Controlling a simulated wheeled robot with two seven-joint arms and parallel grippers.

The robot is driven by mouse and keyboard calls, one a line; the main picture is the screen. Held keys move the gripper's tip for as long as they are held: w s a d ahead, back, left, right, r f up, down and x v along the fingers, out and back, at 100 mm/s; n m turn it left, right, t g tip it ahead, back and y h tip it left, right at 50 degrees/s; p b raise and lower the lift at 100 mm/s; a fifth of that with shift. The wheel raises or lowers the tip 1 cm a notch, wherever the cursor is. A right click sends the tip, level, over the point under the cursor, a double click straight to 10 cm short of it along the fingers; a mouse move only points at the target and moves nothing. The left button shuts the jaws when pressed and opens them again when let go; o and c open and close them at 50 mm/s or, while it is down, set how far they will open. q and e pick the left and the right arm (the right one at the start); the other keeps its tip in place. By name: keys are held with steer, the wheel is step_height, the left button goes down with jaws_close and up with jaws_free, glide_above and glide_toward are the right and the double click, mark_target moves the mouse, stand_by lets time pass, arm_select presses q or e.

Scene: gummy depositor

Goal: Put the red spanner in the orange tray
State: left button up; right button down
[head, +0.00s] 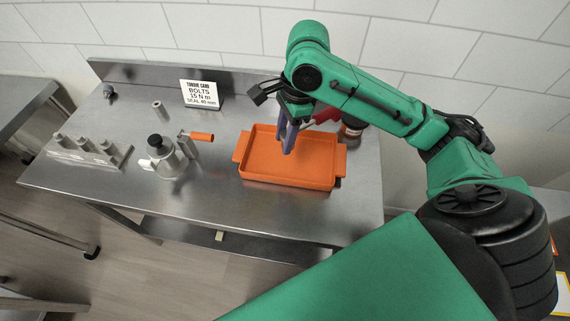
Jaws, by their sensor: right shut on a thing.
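The orange tray (290,178) lies on the steel table, right of its middle, with a handle at each end. My right gripper (287,150) reaches in from the right and points down over the tray's far part. Its bluish fingers are shut on a red thing, which I take to be the red spanner (325,117). The spanner shows only partly beside the fingers and behind the arm; its full shape is hidden. I cannot tell whether it touches the tray. My left gripper is not in view.
A dark jar (352,127) stands behind the tray's right end. A white card sign (200,95) stands at the back. A grey block with several pegs (90,153) is at the far left.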

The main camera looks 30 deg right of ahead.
mark_target(282, 175)
step_height(282, 175, down, 13)
steer(key=shift+w+r, duration=0.1)
steer(key=shift+w, duration=0.05)
steer(key=c, duration=0.8)
jaws_free()
steer(key=shift+o, duration=0.2)
steer(key=r, duration=0.4)
steer(key=d+r, duration=0.1)
steer(key=r, duration=0.3)
steer(key=d+r, duration=0.1)
steer(key=r, duration=0.2)
steer(key=shift+d+r+b, duration=0.2)
steer(key=shift+r+b, duration=0.1)
steer(key=shift+r, duration=0.1)
